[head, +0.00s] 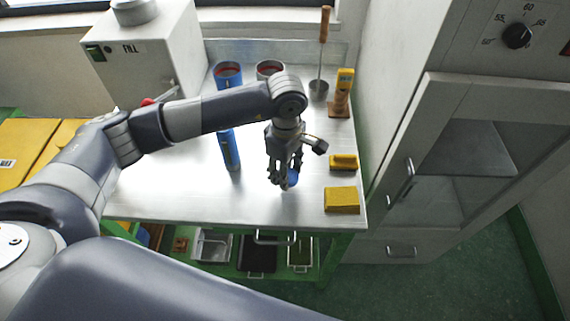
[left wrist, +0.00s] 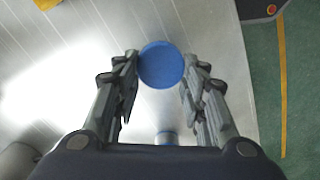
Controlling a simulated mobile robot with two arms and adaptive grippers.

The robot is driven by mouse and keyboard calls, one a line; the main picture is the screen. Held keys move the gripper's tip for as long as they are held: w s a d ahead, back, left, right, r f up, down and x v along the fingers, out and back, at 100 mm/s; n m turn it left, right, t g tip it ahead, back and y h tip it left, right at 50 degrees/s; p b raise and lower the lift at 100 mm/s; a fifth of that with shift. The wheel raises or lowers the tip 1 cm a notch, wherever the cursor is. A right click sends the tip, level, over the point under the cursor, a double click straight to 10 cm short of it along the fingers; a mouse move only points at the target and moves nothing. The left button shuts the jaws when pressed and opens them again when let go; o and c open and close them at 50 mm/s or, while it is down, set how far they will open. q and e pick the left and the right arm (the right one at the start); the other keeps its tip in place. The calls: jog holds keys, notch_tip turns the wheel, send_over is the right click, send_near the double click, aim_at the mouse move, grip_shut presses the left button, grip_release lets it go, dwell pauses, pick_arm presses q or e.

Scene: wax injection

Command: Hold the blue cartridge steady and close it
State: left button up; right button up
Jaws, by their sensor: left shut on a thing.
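My left gripper (head: 285,180) is low over the metal table (head: 190,190), near its front edge. It is shut on a round blue cap (head: 292,177), which also shows between the fingertips in the left wrist view (left wrist: 161,65). The slim blue cartridge (head: 230,150) is on the table to the left of the gripper, apart from it; my arm may hide its upper end. A blue and silver piece, likely this cartridge, shows in the left wrist view (left wrist: 166,138), partly hidden by the gripper body. My right gripper is not in view.
Behind my arm stand a blue can (head: 228,72) and a grey can (head: 268,68) with red inside. Yellow blocks (head: 342,200) (head: 343,162) lie to the right of the gripper. A ladle (head: 319,88) and a yellow-handled tool (head: 342,92) stand at the back right. The table's front-left is clear.

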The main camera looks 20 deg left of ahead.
pick_arm(q)
jog(key=s+d+b, duration=0.1)
jog(key=s, duration=0.2)
jog(key=s+d+b, duration=0.1)
jog(key=s, duration=0.2)
jog(key=s+d+b, duration=0.1)
jog(key=s+d, duration=0.1)
jog(key=s, duration=0.2)
jog(key=shift+r, duration=0.4)
jog(key=shift+s+d+r, duration=0.15)
jog(key=shift+s+d, duration=0.05)
jog(key=shift+s, duration=0.3)
jog(key=a+r+m, duration=0.6)
jog(key=a+m, duration=0.3)
jog(key=m, duration=0.6)
jog(key=shift+w+r, duration=0.2)
jog(key=shift+w, duration=0.25)
jog(key=shift+a, duration=0.1)
